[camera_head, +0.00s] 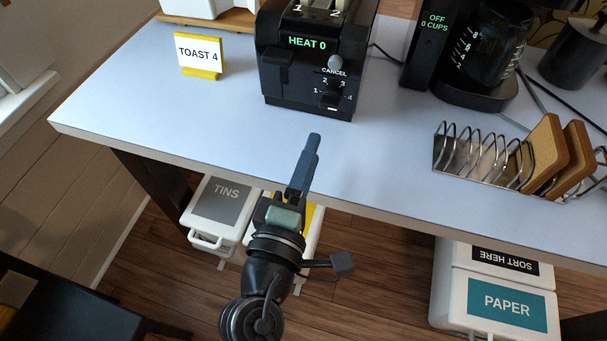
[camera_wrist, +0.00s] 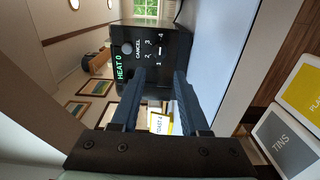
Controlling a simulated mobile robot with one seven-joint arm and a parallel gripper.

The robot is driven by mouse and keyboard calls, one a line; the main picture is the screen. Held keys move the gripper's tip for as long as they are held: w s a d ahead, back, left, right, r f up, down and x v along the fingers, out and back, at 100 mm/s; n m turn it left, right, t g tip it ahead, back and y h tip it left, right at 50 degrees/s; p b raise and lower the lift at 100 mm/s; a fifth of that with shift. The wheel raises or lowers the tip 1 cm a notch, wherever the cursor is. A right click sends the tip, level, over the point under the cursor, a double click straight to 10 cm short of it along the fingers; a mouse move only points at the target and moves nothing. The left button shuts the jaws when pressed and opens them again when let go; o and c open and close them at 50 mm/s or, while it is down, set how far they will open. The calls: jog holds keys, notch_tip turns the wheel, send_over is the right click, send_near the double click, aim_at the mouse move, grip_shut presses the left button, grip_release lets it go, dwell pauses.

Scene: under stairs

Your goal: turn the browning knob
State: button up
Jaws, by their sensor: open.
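The black toaster (camera_head: 300,75) stands on the pale worktop and its green display reads HEAT 0. Its dark browning knob (camera_head: 330,98) is low on the right of the front face, with 1 to 4 marked around it and a CANCEL button above. A white mark shows at the knob's lower edge. My gripper (camera_head: 309,146) is open and empty, in front of the toaster and apart from it, slightly left of the knob. In the wrist view the toaster (camera_wrist: 121,40) appears sideways beyond my two fingers (camera_wrist: 159,76).
A TOAST 4 sign (camera_head: 197,53) stands left of the toaster. The worktop's front edge (camera_head: 250,183) runs under my arm. The surface before the toaster is clear.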

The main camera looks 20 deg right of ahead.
jog(key=shift+v, duration=1.65)
jog(key=w+a+r+m+t+y, duration=0.2)
jog(key=w+r+m+t, duration=0.15)
jog(key=r, duration=0.75)
jog(key=w+a+r+m+t+y, duration=0.1)
jog(key=w+a+r+m+t, duration=0.3)
jog(key=r, duration=0.6)
jog(key=s+a+r+m+t+y+p, duration=0.1)
jog(key=r+p, duration=0.3)
jog(key=r, duration=0.7)
jog(key=s+r+m+t+y+p, duration=0.1)
jog(key=s+r+t+y+p, duration=0.1)
jog(key=r, duration=1)
jog(key=s+a+r+m+t+y+p, duration=0.1)
jog(key=s+r+t+y+p, duration=0.1)
jog(key=s+r+y+p, duration=0.2)
notch_tip(320, 180, up, 8)
jog(key=s+p, duration=0.1)
jog(key=p, duration=0.2)
jog(key=shift+a, duration=0.3)
jog(key=shift+s+m, duration=0.15)
jog(key=shift+m, duration=0.1)
